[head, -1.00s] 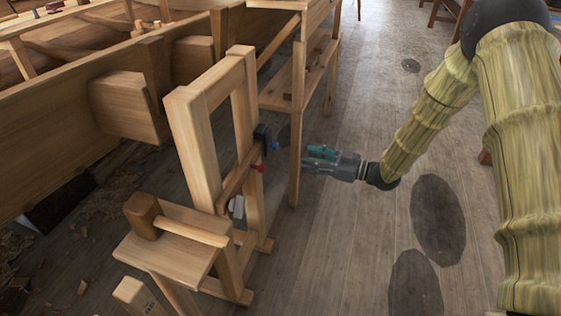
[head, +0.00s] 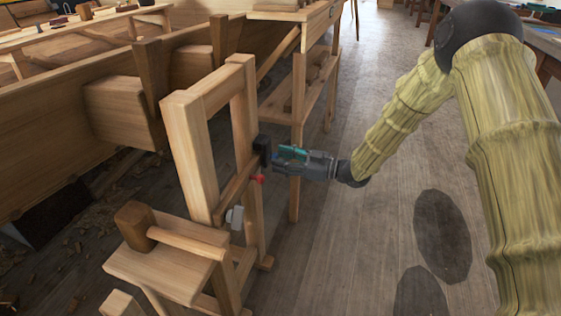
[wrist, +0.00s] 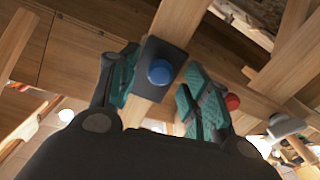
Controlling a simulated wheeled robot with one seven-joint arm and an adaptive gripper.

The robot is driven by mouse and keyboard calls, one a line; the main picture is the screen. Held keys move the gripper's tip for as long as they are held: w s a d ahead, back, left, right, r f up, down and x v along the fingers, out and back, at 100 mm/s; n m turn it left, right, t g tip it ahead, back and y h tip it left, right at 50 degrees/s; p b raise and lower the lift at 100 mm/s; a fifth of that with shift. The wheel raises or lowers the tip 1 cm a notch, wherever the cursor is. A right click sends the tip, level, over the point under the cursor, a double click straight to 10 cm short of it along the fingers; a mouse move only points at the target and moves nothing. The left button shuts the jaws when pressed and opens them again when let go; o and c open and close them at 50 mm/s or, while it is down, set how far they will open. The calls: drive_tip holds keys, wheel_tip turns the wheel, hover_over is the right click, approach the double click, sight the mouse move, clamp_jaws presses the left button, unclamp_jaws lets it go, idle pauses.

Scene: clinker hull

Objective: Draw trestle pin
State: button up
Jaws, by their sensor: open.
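A wooden trestle frame (head: 186,150) stands upright at the picture's middle. In the wrist view the black block (wrist: 153,90) carries a round blue knob (wrist: 160,72), which lies between my open fingers. A red knob (head: 258,179) sits just below on the frame and shows right of the right finger in the wrist view (wrist: 232,102). I cannot tell which knob belongs to the trestle pin. My gripper (head: 279,157), with teal finger pads, is open, close to the black block; contact is unclear. The blue knob is mostly hidden in the head view.
A grey-white fitting (head: 235,217) hangs lower on the frame. The planked hull (head: 60,150) lies left, a workbench (head: 297,85) behind. Floor (head: 330,240) on the right is clear.

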drive_tip(key=shift+w+a, duration=0.2)
drive_tip(key=shift+a, duration=0.35)
clamp_jaws()
drive_tip(key=p+v, duration=0.1)
drive_tip(key=v, duration=0.2)
drive_tip(key=shift+p, duration=0.3)
unclamp_jaws()
